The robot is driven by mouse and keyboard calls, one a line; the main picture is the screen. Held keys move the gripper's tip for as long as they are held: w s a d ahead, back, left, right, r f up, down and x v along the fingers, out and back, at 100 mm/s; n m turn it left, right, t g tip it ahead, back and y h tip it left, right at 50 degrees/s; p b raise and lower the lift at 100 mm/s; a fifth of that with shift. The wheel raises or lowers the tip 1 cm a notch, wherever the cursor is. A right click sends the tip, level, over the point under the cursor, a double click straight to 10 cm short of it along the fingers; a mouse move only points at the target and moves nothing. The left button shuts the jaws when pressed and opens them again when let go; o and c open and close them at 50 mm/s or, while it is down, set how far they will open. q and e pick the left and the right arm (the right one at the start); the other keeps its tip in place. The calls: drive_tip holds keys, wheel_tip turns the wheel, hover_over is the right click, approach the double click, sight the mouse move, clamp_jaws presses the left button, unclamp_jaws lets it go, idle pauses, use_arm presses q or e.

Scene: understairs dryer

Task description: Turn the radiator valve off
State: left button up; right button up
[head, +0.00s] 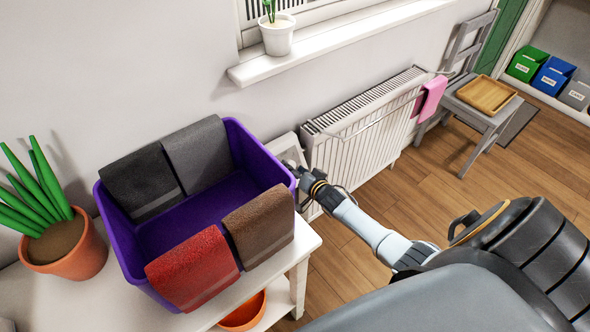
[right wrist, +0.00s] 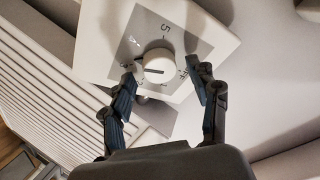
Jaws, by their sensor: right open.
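The radiator valve is a round white knob (right wrist: 158,66) on a white square plate with a grey dial face (right wrist: 126,46). A dark pointer line on the knob lies roughly level in the right wrist view, pointing left. In the head view the plate (head: 287,149) stands beside the left end of the radiator (head: 358,135). My right gripper (right wrist: 164,91) is open, its fingertips on either side of the knob's lower part; contact cannot be told. It also shows in the head view (head: 301,176). My left gripper is out of view.
A purple bin (head: 182,215) with several towels stands on a white table (head: 302,239) left of my right gripper. A plant pot (head: 72,248) is further left. A pink cloth (head: 432,95) hangs at the radiator's right end, near a grey chair (head: 470,113).

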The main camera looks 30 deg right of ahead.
drive_tip(key=c, duration=1.2)
drive_tip(key=shift+o, duration=0.2)
